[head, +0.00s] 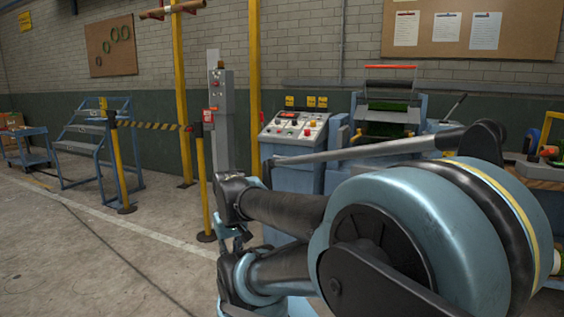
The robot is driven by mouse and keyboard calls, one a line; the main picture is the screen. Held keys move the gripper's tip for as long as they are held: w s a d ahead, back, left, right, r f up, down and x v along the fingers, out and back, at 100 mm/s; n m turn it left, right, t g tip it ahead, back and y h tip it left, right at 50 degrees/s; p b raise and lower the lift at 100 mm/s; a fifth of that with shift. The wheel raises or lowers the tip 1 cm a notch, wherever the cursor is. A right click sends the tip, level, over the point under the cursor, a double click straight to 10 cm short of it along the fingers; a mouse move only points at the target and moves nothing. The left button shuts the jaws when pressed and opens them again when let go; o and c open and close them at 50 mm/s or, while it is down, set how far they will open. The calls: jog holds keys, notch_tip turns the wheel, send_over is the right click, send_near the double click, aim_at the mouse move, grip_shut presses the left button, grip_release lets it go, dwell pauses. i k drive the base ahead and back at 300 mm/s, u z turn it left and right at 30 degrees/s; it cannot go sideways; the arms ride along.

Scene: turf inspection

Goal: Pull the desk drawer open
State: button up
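No desk drawer can be made out in the head view. My blue and black arm fills the lower right and centre, folded close to the camera, and hides much of what lies behind it. I cannot make out any gripper fingers, so I cannot say what my gripper touches.
A control console (296,129) and a blue machine (388,128) stand by the wall behind my arm. A wooden bench (536,173) is partly hidden at right. Yellow posts (205,190), blue steps (88,143) and a cart (27,148) stand left. The left floor is clear.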

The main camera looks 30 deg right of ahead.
aim_at(268, 150)
jog(key=u, duration=0.05)
jog(key=i, duration=1)
jog(key=z, duration=0.05)
